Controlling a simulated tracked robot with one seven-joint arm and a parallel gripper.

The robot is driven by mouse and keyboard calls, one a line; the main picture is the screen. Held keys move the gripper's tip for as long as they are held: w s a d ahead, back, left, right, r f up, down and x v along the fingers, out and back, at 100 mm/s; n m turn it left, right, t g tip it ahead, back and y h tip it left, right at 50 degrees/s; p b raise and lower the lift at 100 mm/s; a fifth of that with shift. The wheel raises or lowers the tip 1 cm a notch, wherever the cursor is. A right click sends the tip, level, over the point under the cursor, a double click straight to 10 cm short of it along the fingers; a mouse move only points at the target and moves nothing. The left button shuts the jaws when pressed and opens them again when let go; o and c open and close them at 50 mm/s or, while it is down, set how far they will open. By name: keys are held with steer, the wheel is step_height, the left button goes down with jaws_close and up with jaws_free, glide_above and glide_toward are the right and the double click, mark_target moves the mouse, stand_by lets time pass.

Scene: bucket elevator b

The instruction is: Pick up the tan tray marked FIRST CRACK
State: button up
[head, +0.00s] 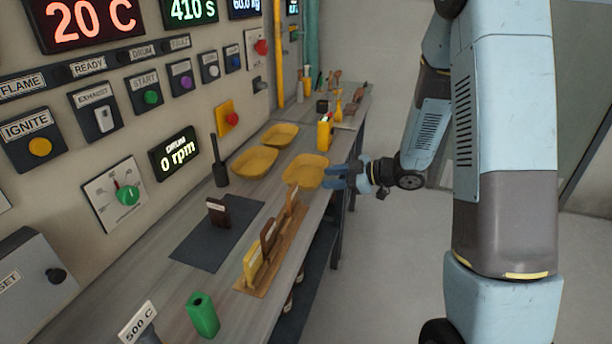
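Three shallow yellow-tan trays sit on the grey bench: a right tray (305,170), a left tray (255,161) and a back tray (279,135). I cannot read a FIRST CRACK mark on any of them, so I cannot tell which one is the named tray. My gripper (334,178) reaches in from the right, at the right edge of the right tray. Its two blue fingers look spread apart. The fingertips are close to that tray's rim, but I cannot tell whether they touch it.
A wooden rack (272,250) with upright cards and a dark mat (212,238) lie nearer. A yellow container (324,132) and other small items stand behind the trays. The control panel wall borders the bench's left side.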

steer(key=x, duration=0.4)
steer(key=shift+a, duration=0.1)
steer(key=x, duration=0.4)
steer(key=shift+s+f, duration=0.3)
steer(key=shift+f, duration=0.1)
steer(key=shift+w+a+f, duration=0.25)
steer(key=shift+w+a, duration=0.05)
steer(key=shift+a, duration=0.3)
jaws_close()
